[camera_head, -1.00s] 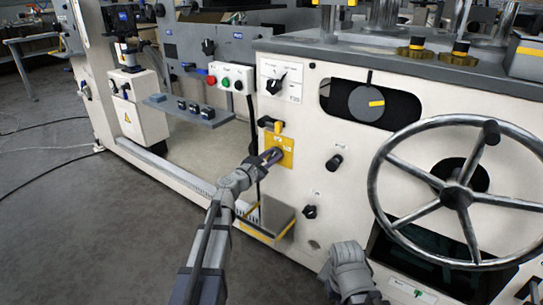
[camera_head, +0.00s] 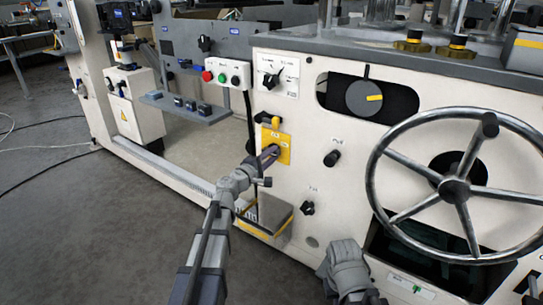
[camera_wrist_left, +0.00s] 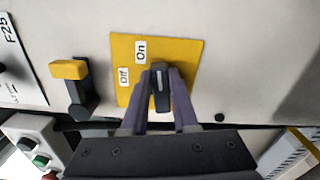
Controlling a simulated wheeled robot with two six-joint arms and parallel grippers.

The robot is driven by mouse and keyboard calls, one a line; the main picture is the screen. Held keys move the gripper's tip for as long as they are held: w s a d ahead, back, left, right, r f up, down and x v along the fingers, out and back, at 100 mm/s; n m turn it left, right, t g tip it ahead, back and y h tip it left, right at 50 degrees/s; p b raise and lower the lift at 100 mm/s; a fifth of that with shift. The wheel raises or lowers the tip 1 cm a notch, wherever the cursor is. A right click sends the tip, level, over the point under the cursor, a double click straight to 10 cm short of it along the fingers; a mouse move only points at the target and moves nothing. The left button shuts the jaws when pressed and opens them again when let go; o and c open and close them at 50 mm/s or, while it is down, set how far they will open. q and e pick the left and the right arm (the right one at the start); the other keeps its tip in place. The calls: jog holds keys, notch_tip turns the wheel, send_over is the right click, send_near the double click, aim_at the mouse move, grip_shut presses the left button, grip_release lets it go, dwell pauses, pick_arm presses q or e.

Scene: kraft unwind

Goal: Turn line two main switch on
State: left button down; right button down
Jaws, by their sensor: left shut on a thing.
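The line's switch is a dark knob (camera_wrist_left: 160,85) with a white mark, on a yellow plate (camera_wrist_left: 187,50) marked "Off" and "On" in the left wrist view. The knob's mark points up in that view, to the right of both labels. My left gripper (camera_wrist_left: 160,92) is shut on the knob, one finger on each side. In the head view the yellow plate (camera_head: 283,143) is on the pale machine panel, with my left gripper (camera_head: 268,157) at its lower part, hiding the knob. My right gripper is not clearly seen; only a grey part of my right arm shows at the bottom.
A black lever with a yellow end (camera_wrist_left: 70,70) sits beside the plate. A rotary selector (camera_head: 271,80) and a button box (camera_head: 226,74) are above it. A large handwheel (camera_head: 455,190) stands out at the right. A small grey and yellow box (camera_head: 283,220) is below the plate.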

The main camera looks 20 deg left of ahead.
pick_arm(q)
jog(key=shift+f+m, duration=0.15)
jog(key=shift+m, duration=0.85)
jog(key=shift+s, duration=0.1)
jog(key=c, duration=0.7)
grip_release()
jog(key=v, duration=0.7)
jog(key=shift+s+a, duration=0.1)
jog(key=shift+s, duration=0.25)
